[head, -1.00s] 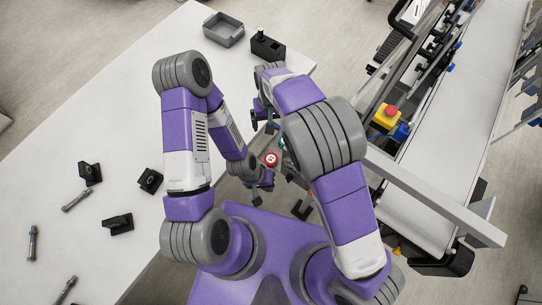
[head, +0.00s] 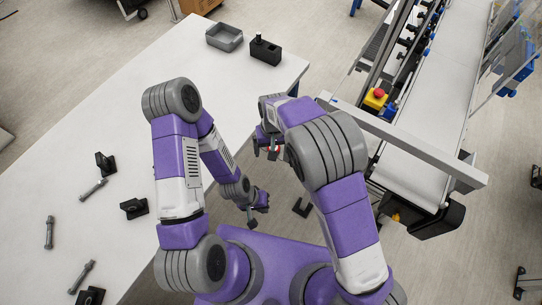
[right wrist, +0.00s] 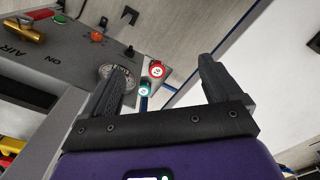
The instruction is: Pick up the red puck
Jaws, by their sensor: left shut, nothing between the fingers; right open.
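The red puck (right wrist: 156,69) shows in the right wrist view as a small round piece with a white numbered face. A green puck (right wrist: 144,91) sits just below it in the picture. My right gripper (right wrist: 166,66) is open, and the red puck appears in the gap between its fingers, apart from both and seemingly farther off. In the head view only a sliver of red (head: 269,151) shows by the right gripper; the rest is hidden. My left gripper (head: 252,211) is shut and empty, low and nearer my base.
A white table (head: 60,150) on the left holds bolts, black blocks and a grey tray (head: 224,37). A conveyor (head: 425,120) stands on the right with a red emergency button (head: 379,93). In the right wrist view a grey panel (right wrist: 60,60) with a gauge lies beside the left finger.

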